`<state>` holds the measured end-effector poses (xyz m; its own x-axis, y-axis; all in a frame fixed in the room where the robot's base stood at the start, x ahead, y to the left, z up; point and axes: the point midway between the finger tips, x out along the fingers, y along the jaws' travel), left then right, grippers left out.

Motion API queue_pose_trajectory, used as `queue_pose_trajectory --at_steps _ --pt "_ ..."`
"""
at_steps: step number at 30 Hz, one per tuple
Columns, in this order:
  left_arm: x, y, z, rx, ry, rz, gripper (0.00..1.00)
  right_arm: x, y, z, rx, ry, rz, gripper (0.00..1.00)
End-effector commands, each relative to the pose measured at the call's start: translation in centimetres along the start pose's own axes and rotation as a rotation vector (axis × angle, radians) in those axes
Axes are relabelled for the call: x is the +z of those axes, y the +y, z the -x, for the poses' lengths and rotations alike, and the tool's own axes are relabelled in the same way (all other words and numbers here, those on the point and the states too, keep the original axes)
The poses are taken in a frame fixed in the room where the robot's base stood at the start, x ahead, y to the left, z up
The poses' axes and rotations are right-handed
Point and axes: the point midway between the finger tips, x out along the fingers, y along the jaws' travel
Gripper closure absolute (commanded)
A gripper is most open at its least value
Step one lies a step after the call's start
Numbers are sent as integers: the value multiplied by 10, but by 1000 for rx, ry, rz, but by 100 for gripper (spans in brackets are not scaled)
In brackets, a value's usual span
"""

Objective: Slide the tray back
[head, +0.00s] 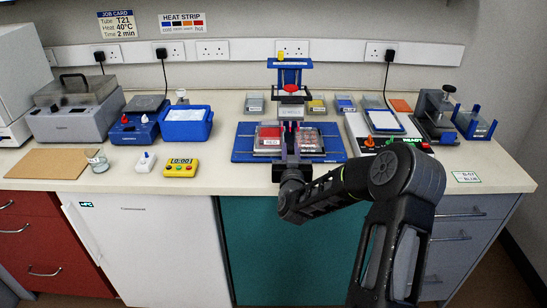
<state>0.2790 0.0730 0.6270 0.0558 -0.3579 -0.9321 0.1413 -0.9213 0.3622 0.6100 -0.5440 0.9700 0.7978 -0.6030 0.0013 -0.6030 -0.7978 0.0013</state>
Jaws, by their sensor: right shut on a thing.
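The blue tray (241,151) lies flat on the bench in the middle of the head view. A box with a red label (268,138) sits on its left half and a box with dark red contents (309,139) on its right half. My right gripper (290,130) reaches over the tray from the front, between the two boxes. It is shut at the tray's middle; the gripper itself hides the exact contact. A blue-framed stand (289,65) with a red part rises just behind the tray. My left gripper is not in view.
Several small boxes, such as a blue one (345,103), stand behind the tray. A white device (362,145) with a lit panel stands close on the right. A yellow timer (180,168) and blue tub (186,130) are to the left. Bare bench lies between timer and tray.

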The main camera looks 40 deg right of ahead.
Motion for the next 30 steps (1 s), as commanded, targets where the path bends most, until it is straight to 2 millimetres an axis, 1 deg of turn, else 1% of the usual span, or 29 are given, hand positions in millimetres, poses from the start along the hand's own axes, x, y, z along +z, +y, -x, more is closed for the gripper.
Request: queue_pose_trajectory --at_steps 1,3,6,10,18,19,26,30 --pt "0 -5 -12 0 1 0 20 4 19 0 8 5 6 100" --pt "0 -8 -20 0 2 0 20 5 38 0 8 4 5 100" --pt "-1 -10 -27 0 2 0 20 3 58 0 7 3 3 100" --pt "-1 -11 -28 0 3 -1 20 1 68 1 5 0 0 100" --pt "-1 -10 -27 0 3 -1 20 0 70 0 9 -2 -1 100" --pt "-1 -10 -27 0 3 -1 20 0 71 0 9 -2 -1 78" --pt "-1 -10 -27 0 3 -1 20 0 69 0 7 -2 -1 59" --pt "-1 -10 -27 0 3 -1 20 0 68 0 5 -1 -1 58"
